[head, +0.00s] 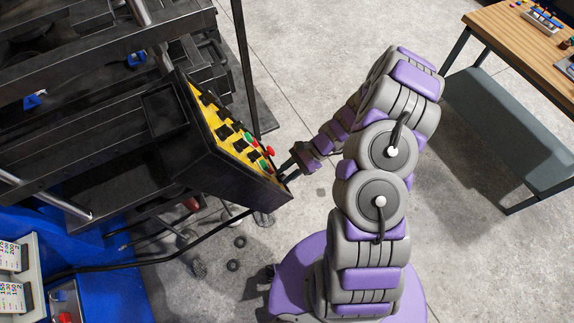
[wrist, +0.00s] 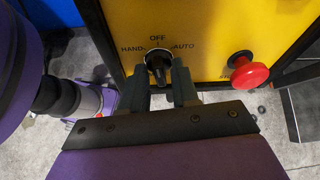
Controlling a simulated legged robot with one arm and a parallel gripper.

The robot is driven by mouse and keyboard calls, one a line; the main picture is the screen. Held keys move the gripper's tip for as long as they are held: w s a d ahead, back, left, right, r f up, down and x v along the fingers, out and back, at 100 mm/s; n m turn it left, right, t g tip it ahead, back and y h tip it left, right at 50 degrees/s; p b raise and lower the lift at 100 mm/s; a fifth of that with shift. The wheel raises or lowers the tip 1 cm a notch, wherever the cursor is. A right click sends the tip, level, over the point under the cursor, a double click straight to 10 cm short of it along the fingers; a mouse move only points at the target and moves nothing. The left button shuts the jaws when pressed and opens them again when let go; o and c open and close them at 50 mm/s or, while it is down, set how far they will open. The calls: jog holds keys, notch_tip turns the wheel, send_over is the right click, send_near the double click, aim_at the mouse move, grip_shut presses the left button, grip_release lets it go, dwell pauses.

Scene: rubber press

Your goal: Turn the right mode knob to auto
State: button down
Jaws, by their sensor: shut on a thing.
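The mode knob (wrist: 158,62) is a black knob on the yellow panel (wrist: 215,25) in the wrist view. Labels HAND, OFF and AUTO are printed left of, above and right of it. My gripper (wrist: 160,84) is shut on the knob, with one dark finger on each side. The knob appears to point up at OFF, though the fingers partly hide it. In the head view my gripper (head: 288,165) reaches the lower right end of the control panel (head: 225,130); the knob itself cannot be made out there.
A red mushroom button (wrist: 248,72) sticks out to the right of the knob. Black machine frame bars (head: 75,60) fill the left of the head view. A wooden table (head: 515,40) stands at the upper right. The grey floor between is mostly open.

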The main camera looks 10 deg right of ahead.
jog(key=m+g+p, duration=0.1)
jog(key=m+p, duration=0.1)
jog(key=m, duration=0.1)
jog(key=m+g+p, duration=0.1)
jog(key=m+p, duration=0.2)
jog(key=m+g+p, duration=0.1)
jog(key=m+p, duration=0.1)
jog(key=p, duration=0.1)
jog(key=shift+w+m, duration=0.25)
jog(key=shift+m, duration=0.15)
jog(key=shift+g+p, duration=0.3)
jog(key=c, duration=1.2)
grip_release()
jog(key=shift+w+f, duration=0.1)
jog(key=shift+b+v, duration=1.05)
jog(key=shift+v, duration=7.6)
